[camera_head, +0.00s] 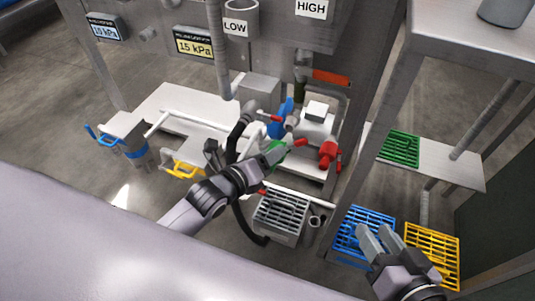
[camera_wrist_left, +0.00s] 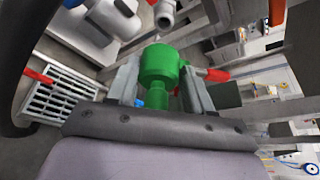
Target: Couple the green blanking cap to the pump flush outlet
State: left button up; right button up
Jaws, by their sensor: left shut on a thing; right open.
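The green blanking cap (camera_wrist_left: 160,66) is between the fingers of my left gripper (camera_wrist_left: 158,92), which is shut on it. A red lever (camera_wrist_left: 218,75) shows at its right side. In the head view my left gripper (camera_head: 274,155) holds the cap (camera_head: 279,146) in front of the white pump (camera_head: 315,125). A grey pipe end (camera_wrist_left: 165,16), apparently the flush outlet, lies just beyond the cap in the left wrist view. A gap shows between them. My right gripper (camera_head: 370,240) is open and empty above the blue crate (camera_head: 349,243).
A red fitting (camera_head: 328,151) is on the right of the pump. A grey slatted crate (camera_head: 280,216) stands below. A yellow crate (camera_head: 440,245) is at right, and a green crate (camera_head: 400,148) is on the shelf. A black hose (camera_head: 238,133) runs beside my left arm.

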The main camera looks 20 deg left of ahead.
aim_at(273, 142)
pick_arm(q)
jog(key=shift+r, duration=0.1)
pick_arm(e)
jog(key=shift+d+r, duration=0.1)
pick_arm(q)
jog(key=shift+w+d, duration=0.1)
jog(key=shift+w, duration=2.35)
jog(key=shift+w+b, duration=0.3)
jog(key=shift+w, duration=0.2)
pick_arm(e)
jog(key=shift+a, duration=0.35)
jog(key=shift+w, duration=0.1)
pick_arm(q)
jog(key=shift+p, duration=0.55)
pick_arm(e)
jog(key=shift+d+r, duration=0.1)
jog(key=shift+r, duration=0.2)
pick_arm(q)
jog(key=shift+p, duration=0.3)
pick_arm(e)
jog(key=shift+r, duration=0.4)
